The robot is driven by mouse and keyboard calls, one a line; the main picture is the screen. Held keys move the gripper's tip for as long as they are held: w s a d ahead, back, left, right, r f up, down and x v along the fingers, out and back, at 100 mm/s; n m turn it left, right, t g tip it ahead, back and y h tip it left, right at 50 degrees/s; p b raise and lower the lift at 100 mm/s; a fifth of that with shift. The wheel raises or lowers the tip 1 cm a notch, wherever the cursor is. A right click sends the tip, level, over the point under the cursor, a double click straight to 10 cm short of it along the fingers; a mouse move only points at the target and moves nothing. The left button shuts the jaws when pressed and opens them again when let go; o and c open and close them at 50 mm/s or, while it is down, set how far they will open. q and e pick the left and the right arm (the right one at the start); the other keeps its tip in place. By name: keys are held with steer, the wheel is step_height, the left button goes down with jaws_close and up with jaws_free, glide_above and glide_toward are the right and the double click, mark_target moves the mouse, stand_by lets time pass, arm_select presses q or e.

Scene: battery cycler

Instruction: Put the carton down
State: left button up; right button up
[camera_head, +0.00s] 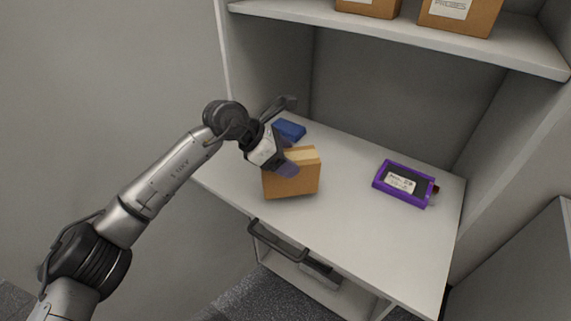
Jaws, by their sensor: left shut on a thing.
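A brown cardboard carton (292,183) with a lighter tape strip on top is at the left part of the white worktop (350,235). My left gripper (286,167) comes in from the upper left and is shut on the carton at its top left side. The carton looks slightly tilted. I cannot tell whether its underside touches the worktop. My right gripper is not in view.
A blue box (290,130) lies behind the carton. A purple-framed device (405,184) with a label lies at the right. More cartons (459,14) stand on the shelf (400,33) above. A drawer with a dark handle (276,240) is below. The front middle worktop is clear.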

arm_select(q)
steer(key=shift+f, duration=1.25)
steer(key=shift+f, duration=0.2)
steer(key=o, duration=1.3)
steer(key=shift+o, duration=0.2)
steer(key=shift+r, duration=0.15)
steer(key=v, duration=1.2)
steer(key=shift+b, duration=0.35)
